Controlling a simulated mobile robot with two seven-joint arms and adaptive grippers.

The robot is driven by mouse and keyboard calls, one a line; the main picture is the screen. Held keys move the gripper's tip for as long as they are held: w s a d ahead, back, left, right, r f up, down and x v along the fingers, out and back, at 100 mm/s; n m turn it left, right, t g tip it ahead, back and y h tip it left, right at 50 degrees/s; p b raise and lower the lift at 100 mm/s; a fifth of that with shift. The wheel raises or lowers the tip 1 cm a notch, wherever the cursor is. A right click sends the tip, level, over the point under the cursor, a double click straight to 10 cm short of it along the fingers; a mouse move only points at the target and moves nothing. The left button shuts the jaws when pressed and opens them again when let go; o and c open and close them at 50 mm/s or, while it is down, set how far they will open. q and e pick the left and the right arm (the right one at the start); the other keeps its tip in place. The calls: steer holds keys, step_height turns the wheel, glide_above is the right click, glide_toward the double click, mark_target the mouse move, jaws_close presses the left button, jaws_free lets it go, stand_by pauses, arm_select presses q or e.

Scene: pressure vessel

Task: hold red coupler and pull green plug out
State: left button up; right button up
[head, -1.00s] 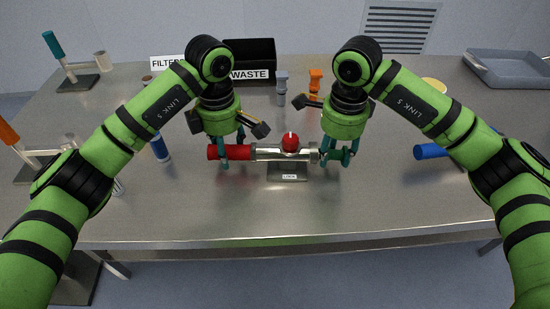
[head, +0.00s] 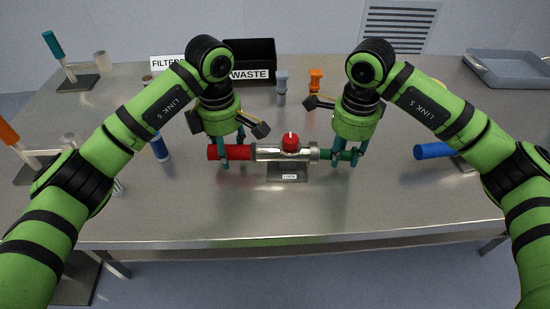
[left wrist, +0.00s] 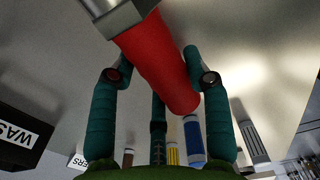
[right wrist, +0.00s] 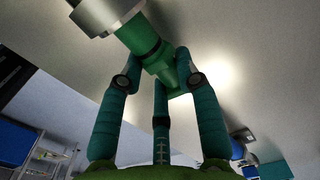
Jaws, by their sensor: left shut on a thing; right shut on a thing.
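The metal vessel (head: 268,153) lies level on a small stand marked LOCK (head: 287,172), with a red knob (head: 290,142) on top. The red coupler (head: 215,152) is at its left end. My left gripper (head: 233,158) is shut on the coupler, which also shows between the fingers in the left wrist view (left wrist: 160,60). The green plug (head: 327,154) is at the vessel's right end. My right gripper (head: 346,158) is shut on the plug, whose green body shows between the fingers in the right wrist view (right wrist: 139,35). I cannot tell how far its hidden end sits inside.
A black WASTE bin (head: 255,55) and two small upright fittings, grey (head: 282,90) and orange (head: 315,80), stand behind. A blue cylinder (head: 432,151) is at the right, and a blue-capped tube (head: 160,148) at the left. The front table is clear.

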steer(key=shift+s+d+f, duration=0.1)
steer(key=shift+d+f, duration=0.05)
steer(key=shift+d, duration=0.95)
steer(key=shift+d+f, duration=0.1)
steer(key=shift+d, duration=0.95)
steer(key=shift+r, duration=0.1)
step_height(320, 180, up, 9)
arm_select(q)
steer(key=o, duration=1.5)
steer(key=shift+o, duration=0.2)
step_height(320, 180, up, 12)
